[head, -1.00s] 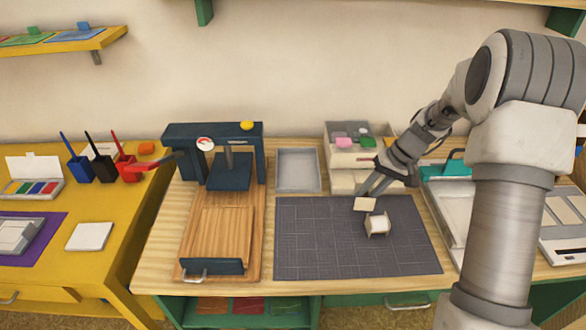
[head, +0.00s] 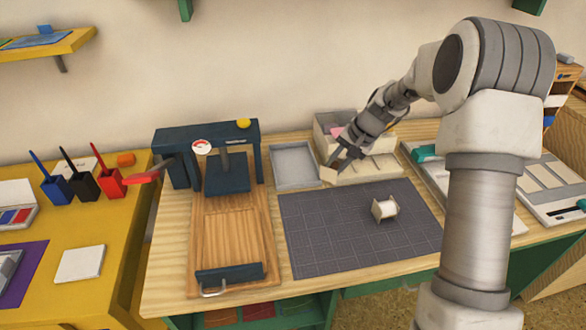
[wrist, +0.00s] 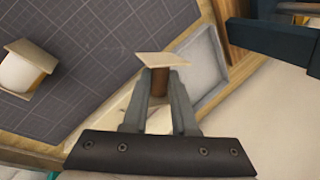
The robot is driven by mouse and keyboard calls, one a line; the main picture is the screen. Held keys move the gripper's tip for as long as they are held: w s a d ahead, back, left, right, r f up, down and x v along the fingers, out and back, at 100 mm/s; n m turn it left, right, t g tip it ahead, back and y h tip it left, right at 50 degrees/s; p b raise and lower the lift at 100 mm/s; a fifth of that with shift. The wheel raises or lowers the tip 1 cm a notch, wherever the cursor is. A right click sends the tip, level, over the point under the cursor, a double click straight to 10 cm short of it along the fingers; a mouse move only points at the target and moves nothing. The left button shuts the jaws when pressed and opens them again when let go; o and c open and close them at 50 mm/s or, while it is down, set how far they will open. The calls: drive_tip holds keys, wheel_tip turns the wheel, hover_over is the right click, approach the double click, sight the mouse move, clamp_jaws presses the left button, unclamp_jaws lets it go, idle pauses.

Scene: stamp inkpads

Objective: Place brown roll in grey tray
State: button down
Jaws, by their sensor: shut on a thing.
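The grey tray (head: 296,182) is shallow, rectangular and appears empty, behind the dark mat. In the wrist view the tray (wrist: 207,66) lies right of the held roll. The roll appears beside the tray's front right corner, above the table.
A white roll with beige end plates (head: 384,209) stands on the dark gridded mat (head: 330,240). A dark blue press (head: 228,170) stands left of the tray. A beige compartment box (head: 372,170) is close on the right, behind my gripper. Most of the mat is clear.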

drive_tip(key=w+a+r+m+t+h+b, duration=0.2)
drive_tip(key=w+a+r+m+b, duration=0.1)
drive_tip(key=w+a+m, duration=0.55)
drive_tip(key=m+b, duration=0.1)
drive_tip(key=b, duration=0.1)
approach(294, 169)
drive_tip(key=shift+h, duration=0.3)
drive_tip(key=x, duration=0.5)
drive_tip(key=shift+a+r, duration=0.1)
drive_tip(key=shift+a, duration=0.25)
drive_tip(key=shift+f+b, duration=0.2)
drive_tip(key=shift+b, duration=0.1)
drive_tip(key=c, duration=0.7)
unclamp_jaws()
drive_tip(key=shift+r, duration=0.1)
